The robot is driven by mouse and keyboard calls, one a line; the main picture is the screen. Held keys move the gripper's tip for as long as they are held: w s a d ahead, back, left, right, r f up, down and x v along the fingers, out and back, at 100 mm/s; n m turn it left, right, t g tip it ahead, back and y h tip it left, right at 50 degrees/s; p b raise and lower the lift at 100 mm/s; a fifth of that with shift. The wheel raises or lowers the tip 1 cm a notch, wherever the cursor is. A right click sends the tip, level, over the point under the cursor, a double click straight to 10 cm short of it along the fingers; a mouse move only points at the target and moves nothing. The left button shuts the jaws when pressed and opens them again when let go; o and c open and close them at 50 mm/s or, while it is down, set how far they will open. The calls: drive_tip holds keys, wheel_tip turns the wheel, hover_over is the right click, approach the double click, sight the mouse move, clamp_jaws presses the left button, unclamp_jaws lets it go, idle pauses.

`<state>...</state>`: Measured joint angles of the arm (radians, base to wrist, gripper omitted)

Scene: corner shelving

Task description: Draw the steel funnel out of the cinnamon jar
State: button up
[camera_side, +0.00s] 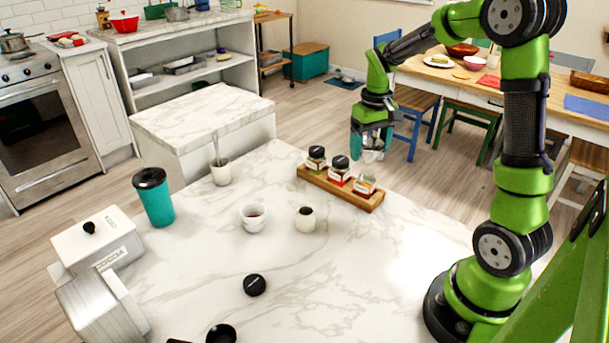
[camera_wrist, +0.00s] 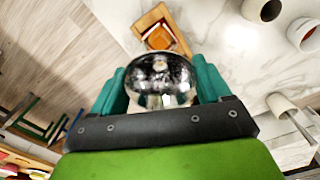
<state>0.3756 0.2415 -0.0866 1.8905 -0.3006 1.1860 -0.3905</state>
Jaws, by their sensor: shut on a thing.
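My gripper (camera_side: 372,143) is shut on the steel funnel (camera_side: 373,156), above the far right end of the wooden rack (camera_side: 318,184). In the wrist view the shiny funnel (camera_wrist: 160,78) sits between my teal fingers (camera_wrist: 160,88). An open jar with orange-brown contents (camera_side: 364,186), apparently the cinnamon jar, stands at the right end of the rack; its label is too small to read. The funnel appears above and apart from this jar in the side view. In the wrist view the funnel partly covers the jar (camera_wrist: 159,38).
Two black-lidded jars (camera_side: 316,157) (camera_side: 340,170) stand left of the open jar. White cups (camera_side: 253,217) (camera_side: 306,219), a teal tumbler (camera_side: 153,196) and a loose black lid (camera_side: 255,285) are on the marble table. The table's front right is clear.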

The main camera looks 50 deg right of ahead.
drive_tip(key=shift+r, duration=0.75)
